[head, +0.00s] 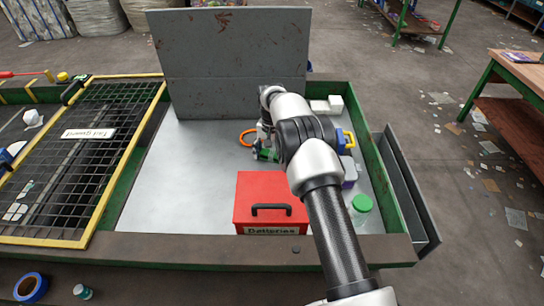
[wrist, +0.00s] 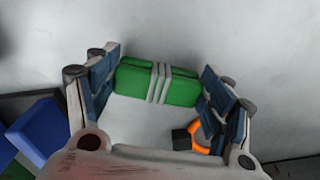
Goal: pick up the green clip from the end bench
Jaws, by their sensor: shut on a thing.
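The green clip (wrist: 185,93), a green block with grey bands across its middle, lies between the two blue-padded fingers of my gripper (wrist: 160,82) in the wrist view. My gripper is shut on it, with a finger at each end. In the head view my gripper (head: 265,148) is over the pale bench top, behind the red box, and the green clip (head: 266,155) shows at its fingers, partly hidden by my arm. I cannot tell whether the clip touches the bench.
A red Batteries box (head: 255,190) stands in front of my gripper. An orange ring (head: 246,138) lies just left; a tall grey panel (head: 235,60) rises behind. White blocks (head: 335,103) and a green-lidded jar (head: 361,207) are at the right. The bench's left part (head: 170,180) is clear.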

